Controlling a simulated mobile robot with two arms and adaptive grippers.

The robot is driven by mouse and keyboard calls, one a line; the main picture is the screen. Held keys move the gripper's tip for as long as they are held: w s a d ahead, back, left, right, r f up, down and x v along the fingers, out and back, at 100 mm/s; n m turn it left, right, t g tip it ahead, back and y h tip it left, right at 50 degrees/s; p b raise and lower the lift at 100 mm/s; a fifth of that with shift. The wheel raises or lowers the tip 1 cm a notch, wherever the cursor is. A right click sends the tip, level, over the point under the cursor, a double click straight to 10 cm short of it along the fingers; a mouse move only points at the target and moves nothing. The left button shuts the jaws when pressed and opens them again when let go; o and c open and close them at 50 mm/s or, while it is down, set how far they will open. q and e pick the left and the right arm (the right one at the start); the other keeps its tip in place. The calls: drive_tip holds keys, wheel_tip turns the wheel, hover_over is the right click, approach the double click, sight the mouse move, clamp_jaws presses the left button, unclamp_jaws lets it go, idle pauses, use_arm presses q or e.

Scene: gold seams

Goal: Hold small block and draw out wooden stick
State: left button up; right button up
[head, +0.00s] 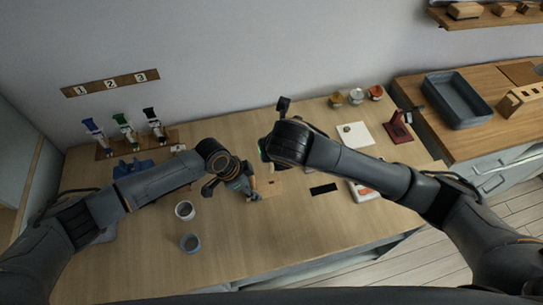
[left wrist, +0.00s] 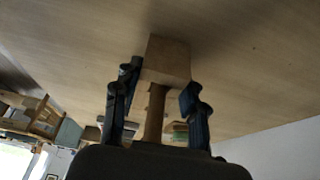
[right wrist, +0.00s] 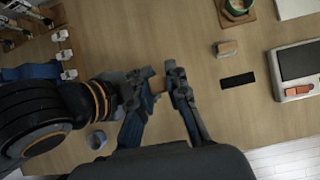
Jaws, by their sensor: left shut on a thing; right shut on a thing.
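The small block (left wrist: 168,60) is pale wood and sits between the tips of my left gripper (left wrist: 158,86) in the left wrist view. The wooden stick (left wrist: 155,115) shows below the block there, running between the fingers towards the palm. My left gripper is also in the head view (head: 246,188), low over the table. In the right wrist view my right gripper (right wrist: 161,76) is shut on a narrow wooden piece (right wrist: 158,85), apparently the stick, right beside the left gripper (right wrist: 122,92). In the head view my right arm hides the right gripper.
The front of the table is mostly clear.

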use_arm(q)
drive_tip(key=o, duration=1.4)
drive_tip(key=shift+c, duration=0.2)
drive_tip(key=v, duration=1.2)
drive_tip(key=shift+d, duration=0.1)
